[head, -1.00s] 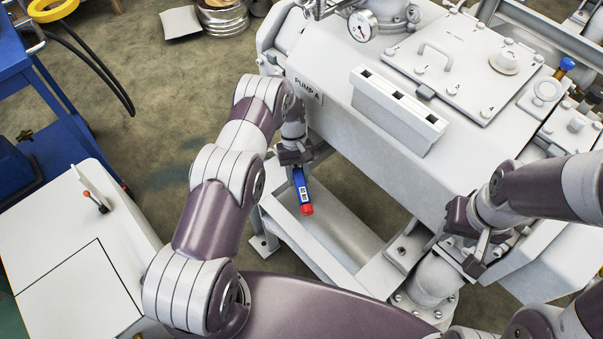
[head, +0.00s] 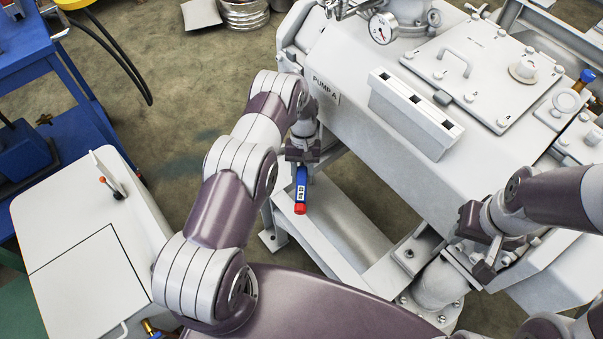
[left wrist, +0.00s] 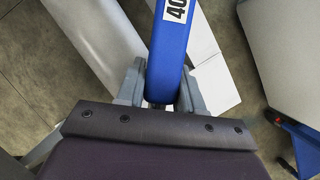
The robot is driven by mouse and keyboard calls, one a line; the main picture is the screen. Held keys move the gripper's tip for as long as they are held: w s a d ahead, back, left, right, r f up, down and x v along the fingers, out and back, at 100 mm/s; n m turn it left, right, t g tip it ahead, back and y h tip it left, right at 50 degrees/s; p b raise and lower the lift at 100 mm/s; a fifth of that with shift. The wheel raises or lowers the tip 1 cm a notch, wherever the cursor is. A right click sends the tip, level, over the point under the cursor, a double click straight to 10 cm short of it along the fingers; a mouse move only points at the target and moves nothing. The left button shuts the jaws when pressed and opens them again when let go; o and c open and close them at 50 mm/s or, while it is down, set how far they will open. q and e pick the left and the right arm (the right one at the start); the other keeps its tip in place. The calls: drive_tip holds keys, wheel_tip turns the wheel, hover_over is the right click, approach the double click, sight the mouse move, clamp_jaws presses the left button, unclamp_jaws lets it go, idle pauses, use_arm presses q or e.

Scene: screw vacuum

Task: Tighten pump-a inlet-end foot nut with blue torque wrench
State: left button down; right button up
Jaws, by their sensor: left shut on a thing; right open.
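The blue torque wrench (head: 301,188) has a red end and a white label. My left gripper (head: 302,158) is shut on it beside the frame of pump A (head: 330,120). The wrench's red end points toward me. In the left wrist view the blue wrench (left wrist: 170,55) stands between the two grey fingers of my left gripper (left wrist: 160,92). The wrench's working end is hidden. A nut (head: 409,253) shows on the near frame foot; I cannot tell if it is the inlet-end one. My right gripper (head: 483,260) is open and empty near the pump's right side.
The pump's white frame beam (head: 335,225) runs below the wrench. A white cabinet (head: 85,245) and a blue cart (head: 65,90) stand at the left. A pressure gauge (head: 383,28) sits on top of the pump. Floor between cabinet and pump is free.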

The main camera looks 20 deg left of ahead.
use_arm(q)
drive_tip(key=shift+d+f+n, duration=0.1)
drive_tip(key=shift+d+n, duration=0.35)
drive_tip(key=shift+n, duration=0.05)
drive_tip(key=shift+p+v, duration=0.8)
wheel_tip(320, 180, up, 4)
drive_tip(key=p, duration=0.3)
drive_tip(key=shift+s+d+f, duration=0.1)
drive_tip(key=shift+f, duration=0.1)
